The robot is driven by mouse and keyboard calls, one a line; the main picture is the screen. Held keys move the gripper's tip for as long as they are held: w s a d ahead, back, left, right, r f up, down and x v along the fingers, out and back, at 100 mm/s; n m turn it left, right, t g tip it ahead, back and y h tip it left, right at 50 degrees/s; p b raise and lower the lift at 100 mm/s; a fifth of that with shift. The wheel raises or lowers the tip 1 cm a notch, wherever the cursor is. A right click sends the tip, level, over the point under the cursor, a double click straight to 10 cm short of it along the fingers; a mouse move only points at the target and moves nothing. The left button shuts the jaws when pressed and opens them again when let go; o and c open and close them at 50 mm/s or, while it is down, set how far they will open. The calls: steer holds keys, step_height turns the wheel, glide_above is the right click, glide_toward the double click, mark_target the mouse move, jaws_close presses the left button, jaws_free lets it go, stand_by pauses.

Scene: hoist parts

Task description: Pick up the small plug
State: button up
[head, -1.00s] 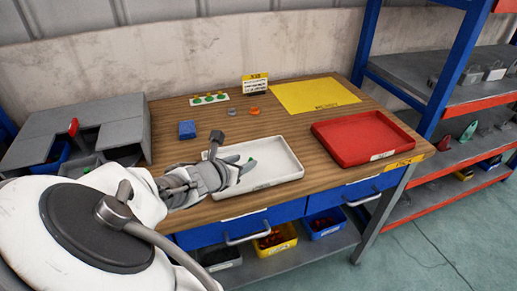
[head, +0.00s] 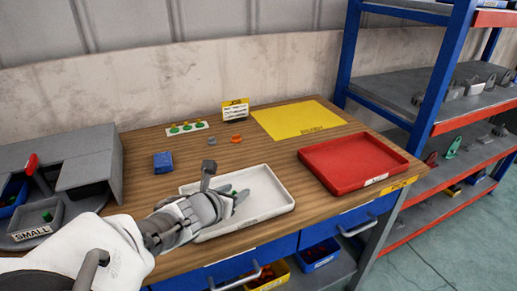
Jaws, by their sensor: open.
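My gripper (head: 230,205) is over the white tray (head: 272,212) on the wooden bench, with its fingers apart. A small green piece (head: 234,193) shows beside the fingers, inside the tray; the fingers partly hide it, and I cannot tell whether they touch it. Another green piece (head: 47,215) is in the grey bin labelled SMALL (head: 32,234) at the left. I cannot tell from the picture which green piece is the small plug. A white card (head: 187,128) with several green pieces lies at the back of the bench.
A red tray (head: 352,165) and a yellow sheet (head: 298,120) lie to the right. A blue block (head: 162,162), a grey piece (head: 212,140) and an orange piece (head: 236,139) lie behind the white tray. A blue-framed shelf (head: 435,75) stands at the right.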

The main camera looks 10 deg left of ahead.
jaws_close()
steer(key=shift+r, duration=0.15)
